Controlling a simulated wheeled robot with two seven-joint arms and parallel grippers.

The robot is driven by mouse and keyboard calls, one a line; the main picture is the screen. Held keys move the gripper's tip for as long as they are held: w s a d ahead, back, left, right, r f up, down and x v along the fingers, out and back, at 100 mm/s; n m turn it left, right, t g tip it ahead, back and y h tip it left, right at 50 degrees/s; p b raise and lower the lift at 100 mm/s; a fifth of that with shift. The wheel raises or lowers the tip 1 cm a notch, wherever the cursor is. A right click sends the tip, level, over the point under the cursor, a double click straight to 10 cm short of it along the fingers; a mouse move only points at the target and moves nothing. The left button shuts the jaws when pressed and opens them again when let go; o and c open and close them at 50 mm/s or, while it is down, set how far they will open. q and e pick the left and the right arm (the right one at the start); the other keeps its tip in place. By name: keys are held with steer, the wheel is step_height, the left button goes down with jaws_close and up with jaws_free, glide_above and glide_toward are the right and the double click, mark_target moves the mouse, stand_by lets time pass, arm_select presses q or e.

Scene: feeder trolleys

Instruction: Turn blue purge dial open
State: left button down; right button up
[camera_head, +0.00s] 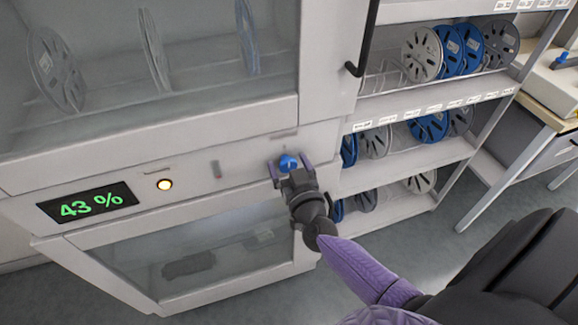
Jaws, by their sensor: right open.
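The blue purge dial (288,163) is a small round knob on the light grey front panel of a cabinet, right of centre on the panel. My right gripper (289,168) is at the dial, with its jaws open and one finger on each side of the knob. I cannot tell whether the fingers touch it. The gripper hides the panel just below the dial. My right arm comes in from the lower right. My left gripper does not show.
A dark door handle (364,45) stands out above right. Shelves (420,155) with reels stand at the right, and a bench (545,125) beyond.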

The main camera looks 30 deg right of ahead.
steer(key=shift+c, duration=1.9)
steer(key=c, duration=0.8)
steer(key=shift+c, duration=0.3)
